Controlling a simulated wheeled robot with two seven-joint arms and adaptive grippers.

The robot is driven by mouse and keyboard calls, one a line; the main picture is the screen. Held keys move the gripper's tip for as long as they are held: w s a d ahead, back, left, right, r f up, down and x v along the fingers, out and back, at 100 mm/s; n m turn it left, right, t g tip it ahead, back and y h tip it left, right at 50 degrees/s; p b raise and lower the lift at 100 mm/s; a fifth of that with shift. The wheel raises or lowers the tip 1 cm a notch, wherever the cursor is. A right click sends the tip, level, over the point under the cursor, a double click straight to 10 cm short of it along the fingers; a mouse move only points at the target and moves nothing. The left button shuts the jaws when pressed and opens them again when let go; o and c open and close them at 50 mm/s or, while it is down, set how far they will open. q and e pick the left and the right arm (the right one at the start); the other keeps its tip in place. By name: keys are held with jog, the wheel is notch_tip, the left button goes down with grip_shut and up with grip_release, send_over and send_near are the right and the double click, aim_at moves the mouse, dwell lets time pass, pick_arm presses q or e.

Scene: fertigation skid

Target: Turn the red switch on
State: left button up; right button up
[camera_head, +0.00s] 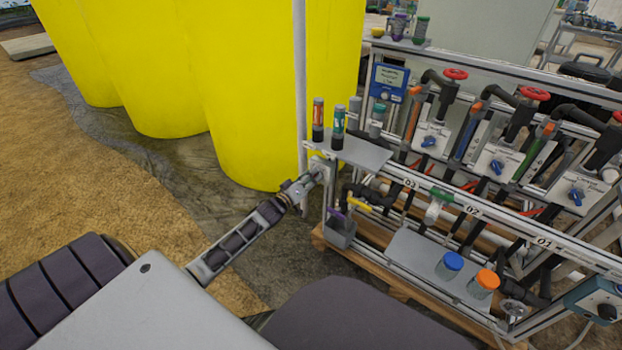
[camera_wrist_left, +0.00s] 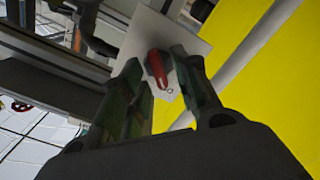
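The red switch (camera_wrist_left: 156,68) shows in the left wrist view as a small red lever on a pale square plate (camera_wrist_left: 147,32). My left gripper (camera_wrist_left: 160,60) is open. One finger is to the left of the red lever and the other to its right, with visible gaps; I cannot tell whether either touches it. In the head view my left gripper (camera_head: 311,180) reaches the plate (camera_head: 322,165) at the left end of the skid frame, and the red lever is hidden there. My right gripper is not in view.
Large yellow tanks (camera_head: 250,100) stand behind my left arm. The skid (camera_head: 455,198) carries valves with red handwheels (camera_head: 455,74) and blue knobs. Two bottles with black bases (camera_head: 318,118) stand on its left shelf. Blue-capped (camera_head: 449,264) and orange-capped (camera_head: 484,283) jars stand lower.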

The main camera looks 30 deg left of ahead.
pick_arm(q)
grip_shut()
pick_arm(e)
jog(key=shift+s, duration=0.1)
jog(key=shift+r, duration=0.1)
pick_arm(q)
jog(key=m+p, duration=0.3)
jog(key=m, duration=0.1)
jog(key=m+p, duration=0.3)
jog(key=m, duration=0.2)
jog(key=m+p, duration=0.3)
jog(key=m, duration=0.1)
jog(key=shift+d+r+m+p, duration=0.1)
jog(key=shift+d+m+p, duration=0.2)
jog(key=shift+d+p, duration=0.05)
jog(key=m, duration=0.4)
jog(key=shift+d, duration=0.1)
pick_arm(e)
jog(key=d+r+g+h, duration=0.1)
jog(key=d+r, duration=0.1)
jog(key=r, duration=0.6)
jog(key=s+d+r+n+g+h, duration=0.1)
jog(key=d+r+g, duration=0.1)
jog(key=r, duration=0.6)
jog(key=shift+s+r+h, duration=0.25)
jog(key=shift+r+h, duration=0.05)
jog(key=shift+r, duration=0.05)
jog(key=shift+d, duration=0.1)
